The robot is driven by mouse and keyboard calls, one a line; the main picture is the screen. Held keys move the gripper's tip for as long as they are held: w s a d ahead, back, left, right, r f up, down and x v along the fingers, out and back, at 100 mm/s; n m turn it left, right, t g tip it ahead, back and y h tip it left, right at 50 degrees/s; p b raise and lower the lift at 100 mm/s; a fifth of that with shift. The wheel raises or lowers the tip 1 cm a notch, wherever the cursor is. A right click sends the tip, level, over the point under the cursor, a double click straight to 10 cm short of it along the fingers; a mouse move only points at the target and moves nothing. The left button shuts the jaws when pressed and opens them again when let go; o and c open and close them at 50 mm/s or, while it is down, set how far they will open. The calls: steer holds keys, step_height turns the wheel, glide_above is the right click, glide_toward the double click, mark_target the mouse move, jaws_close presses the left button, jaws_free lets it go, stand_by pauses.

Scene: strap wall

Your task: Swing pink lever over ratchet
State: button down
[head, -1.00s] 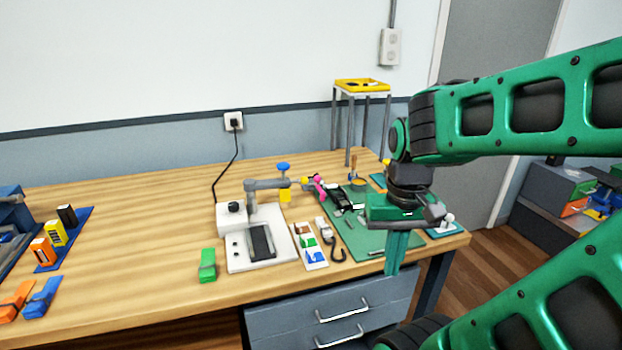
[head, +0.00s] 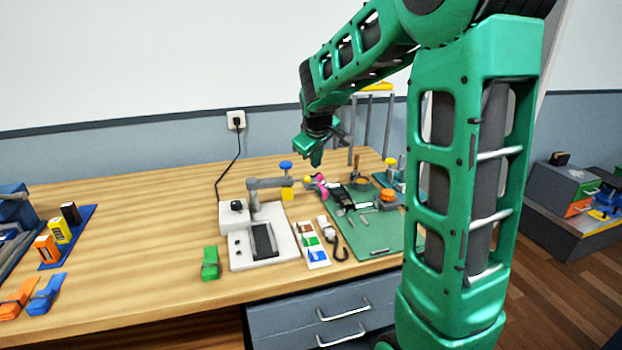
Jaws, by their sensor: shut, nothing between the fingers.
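The pink lever (head: 321,181) is a small pink piece at the left side of the black ratchet (head: 345,198), on the green mat (head: 375,236). A small yellow ball (head: 308,180) sits close beside the pink piece. My gripper (head: 316,160) is green and hangs fingers down, above and behind the pink lever in the picture. Its fingers are together and empty, apart from the lever. Fine detail of the ratchet is too small to tell.
A colour card (head: 312,243) and a black hook (head: 335,240) lie between.

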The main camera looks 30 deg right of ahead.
steer(key=shift+w, duration=0.1)
glide_toward(322, 186)
steer(key=w+f, duration=0.1)
steer(key=w, duration=0.1)
steer(key=w+f, duration=0.2)
steer(key=shift+w+f, duration=0.15)
steer(key=shift+w, duration=0.25)
